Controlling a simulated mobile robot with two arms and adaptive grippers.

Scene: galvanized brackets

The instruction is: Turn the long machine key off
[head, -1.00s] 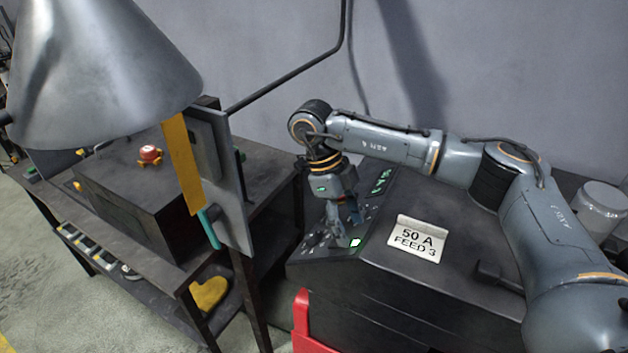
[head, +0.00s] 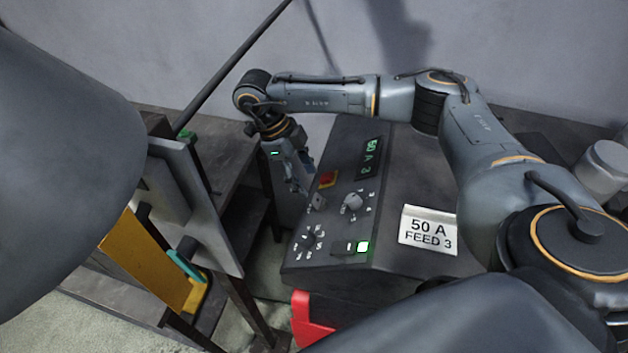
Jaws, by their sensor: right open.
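The machine's dark control panel (head: 335,255) slopes at the left end of its housing. It carries a round grey knob (head: 352,202), a smaller grey piece (head: 318,202) that may be a key or lever, and a dial (head: 308,240) lower left. A red and yellow switch (head: 328,178) sits above them. I cannot tell for certain which piece is the long key. A display (head: 369,158) reads 50 A 3, and a green light (head: 363,247) glows at the lower right. My right gripper (head: 294,184) is open at the panel's left edge, seemingly apart from the controls. My left gripper is not in view.
A card (head: 429,230) reading 50 A FEED 3 stands on the housing. Left of the panel are a grey upright plate (head: 200,205) and a yellow strip (head: 145,262). A red object (head: 310,320) stands below. A pale cylinder (head: 602,170) is far right.

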